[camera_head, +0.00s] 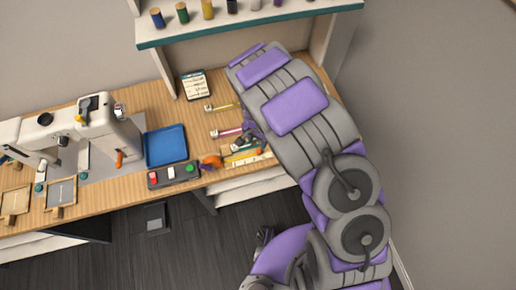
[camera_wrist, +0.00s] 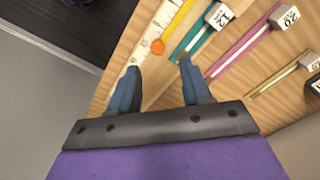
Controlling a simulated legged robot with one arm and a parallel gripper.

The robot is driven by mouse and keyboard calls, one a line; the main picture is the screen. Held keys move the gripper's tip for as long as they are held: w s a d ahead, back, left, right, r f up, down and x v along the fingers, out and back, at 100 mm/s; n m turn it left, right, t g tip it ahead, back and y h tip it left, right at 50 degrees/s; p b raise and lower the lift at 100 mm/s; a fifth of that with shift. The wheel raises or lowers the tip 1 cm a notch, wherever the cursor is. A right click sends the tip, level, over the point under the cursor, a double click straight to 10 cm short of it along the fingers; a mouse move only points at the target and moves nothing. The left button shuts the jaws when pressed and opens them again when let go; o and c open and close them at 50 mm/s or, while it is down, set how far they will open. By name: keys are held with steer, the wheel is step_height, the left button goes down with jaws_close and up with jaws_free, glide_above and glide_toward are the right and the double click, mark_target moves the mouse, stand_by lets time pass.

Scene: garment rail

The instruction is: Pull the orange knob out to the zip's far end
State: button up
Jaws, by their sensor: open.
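The small round orange knob (camera_wrist: 157,47) shows in the wrist view, just beyond my fingertips and roughly between them in the picture. It lies by the near end of a yellow strip (camera_wrist: 178,18), beside a pale marked strip (camera_wrist: 140,45). I cannot tell whether it is fixed to the yellow strip. My gripper (camera_wrist: 158,65) is open, with its two dark blue fingers apart and nothing visible between them. Its height above the wood is unclear. In the head view my arm covers part of this end of the bench, and I cannot make out the knob surely.
Teal (camera_wrist: 197,35), magenta (camera_wrist: 240,45) and olive-yellow (camera_wrist: 275,78) zips with numbered blocks lie to the right in the wrist view. In the head view, a blue tray (camera_head: 166,145), a button box (camera_head: 174,175) and a sewing machine (camera_head: 95,128) stand left. A shelf (camera_head: 250,24) overhangs the back.

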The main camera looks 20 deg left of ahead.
mark_target(258, 150)
step_height(258, 150, down, 7)
steer(key=shift+d+f, duration=0.1)
steer(key=shift+f, duration=0.1)
steer(key=shift+c, duration=0.2)
jaws_close()
stand_by(0.5)
